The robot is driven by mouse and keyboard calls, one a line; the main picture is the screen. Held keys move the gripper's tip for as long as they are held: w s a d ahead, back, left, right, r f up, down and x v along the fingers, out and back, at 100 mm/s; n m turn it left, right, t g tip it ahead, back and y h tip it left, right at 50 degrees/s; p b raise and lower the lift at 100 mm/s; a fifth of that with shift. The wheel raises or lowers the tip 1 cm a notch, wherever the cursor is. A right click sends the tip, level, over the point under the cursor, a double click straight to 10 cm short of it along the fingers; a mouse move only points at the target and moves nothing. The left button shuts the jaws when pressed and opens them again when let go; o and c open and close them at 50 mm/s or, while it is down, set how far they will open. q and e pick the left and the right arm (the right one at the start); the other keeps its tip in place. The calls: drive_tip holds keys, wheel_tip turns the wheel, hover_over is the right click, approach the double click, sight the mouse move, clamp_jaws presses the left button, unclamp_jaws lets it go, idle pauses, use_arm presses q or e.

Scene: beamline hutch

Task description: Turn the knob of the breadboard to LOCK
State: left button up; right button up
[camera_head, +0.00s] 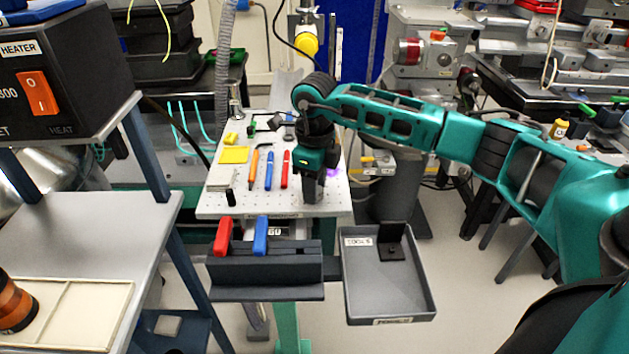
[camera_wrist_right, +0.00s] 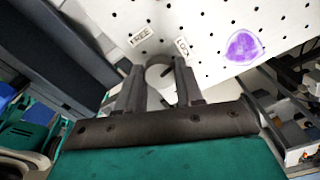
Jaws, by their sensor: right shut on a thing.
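The breadboard (camera_head: 235,203) is a white perforated plate on the stand in the middle of the head view; it also fills the top of the right wrist view (camera_wrist_right: 205,25). The knob (camera_wrist_right: 158,62) is a grey round part near the board's edge, between my right fingers. A FREE label (camera_wrist_right: 140,36) and a partly hidden LOCK label (camera_wrist_right: 183,47) lie beyond it. My right gripper (camera_head: 312,200) points down at the board's front right and is shut on the knob, also in the wrist view (camera_wrist_right: 158,88). The gripper hides the knob in the head view. Which label the knob points to is unclear.
Pens and tools, including a blue one (camera_head: 268,172), lie on the board left of my gripper. A dark holder (camera_head: 265,275) with red and blue handles and a grey tray (camera_head: 420,300) sit in front. A purple patch (camera_wrist_right: 243,46) marks the board nearby.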

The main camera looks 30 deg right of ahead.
drive_tip(key=shift+m, duration=1.4)
drive_tip(key=o, duration=1)
drive_tip(key=shift+o, duration=0.2)
wheel_tip(320, 180, up, 13)
drive_tip(key=p, duration=0.1)
drive_tip(key=shift+f, duration=0.1)
